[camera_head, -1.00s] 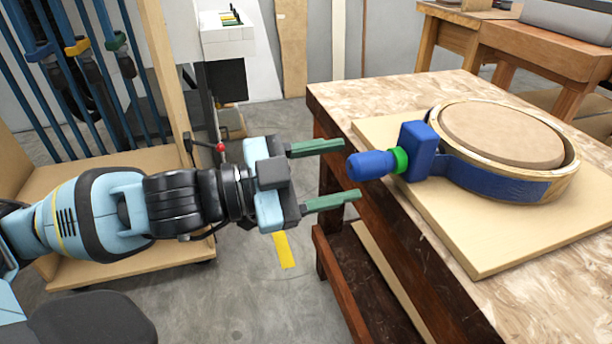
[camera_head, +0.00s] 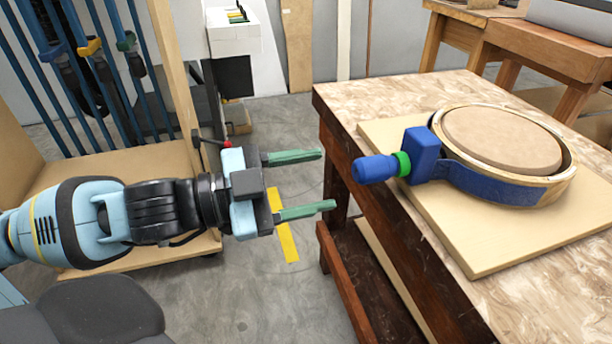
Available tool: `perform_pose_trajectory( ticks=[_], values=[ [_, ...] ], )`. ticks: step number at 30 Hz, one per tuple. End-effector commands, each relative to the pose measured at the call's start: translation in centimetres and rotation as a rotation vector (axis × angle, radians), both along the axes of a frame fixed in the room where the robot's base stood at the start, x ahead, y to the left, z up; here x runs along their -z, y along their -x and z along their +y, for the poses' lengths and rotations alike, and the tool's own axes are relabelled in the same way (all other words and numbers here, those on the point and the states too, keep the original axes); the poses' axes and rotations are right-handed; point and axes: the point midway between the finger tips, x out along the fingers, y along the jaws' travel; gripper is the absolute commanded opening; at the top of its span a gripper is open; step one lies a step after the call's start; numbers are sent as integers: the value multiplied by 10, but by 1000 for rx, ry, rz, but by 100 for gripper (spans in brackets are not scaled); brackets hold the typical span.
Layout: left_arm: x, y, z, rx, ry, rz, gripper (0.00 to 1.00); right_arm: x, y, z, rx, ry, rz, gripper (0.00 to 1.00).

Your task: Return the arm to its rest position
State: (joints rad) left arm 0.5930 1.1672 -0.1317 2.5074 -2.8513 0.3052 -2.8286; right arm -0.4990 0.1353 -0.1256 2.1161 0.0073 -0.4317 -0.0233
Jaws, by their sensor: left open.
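My left gripper (camera_head: 308,184) is open and empty, its two green fingers pointing right. It hangs over the floor, left of the workbench (camera_head: 400,92) and apart from it. A blue band clamp (camera_head: 422,155) with a green collar and a blue handle (camera_head: 374,169) lies on the bench. Its blue strap runs around a round wooden ring with a brown disc (camera_head: 500,138) inside. The handle points left toward my gripper, with a clear gap between them. My right gripper is not in view.
A light wooden board (camera_head: 480,262) lies under the clamped ring. A wooden rack (camera_head: 150,160) with several blue bar clamps (camera_head: 90,50) stands behind my left arm. Another wooden table (camera_head: 540,50) stands at the back right. The grey floor with a yellow strip (camera_head: 286,240) is free.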

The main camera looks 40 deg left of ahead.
Motion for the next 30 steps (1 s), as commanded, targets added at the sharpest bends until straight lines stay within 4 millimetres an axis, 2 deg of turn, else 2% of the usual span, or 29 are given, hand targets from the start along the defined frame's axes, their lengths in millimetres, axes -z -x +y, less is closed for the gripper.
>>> perform_pose_trajectory(
  ticks=[14,17,20,23,30],
  values=[
    [0,0,0,0,3,2,56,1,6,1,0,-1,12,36],
    [7,1,-1,7,62,57,56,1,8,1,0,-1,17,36],
    [23,5,-4,25,238,221,56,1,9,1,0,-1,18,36],
    [47,12,-9,45,534,483,56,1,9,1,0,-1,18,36],
    [99,32,-13,53,1410,1166,56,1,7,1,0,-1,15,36]
  ],
)
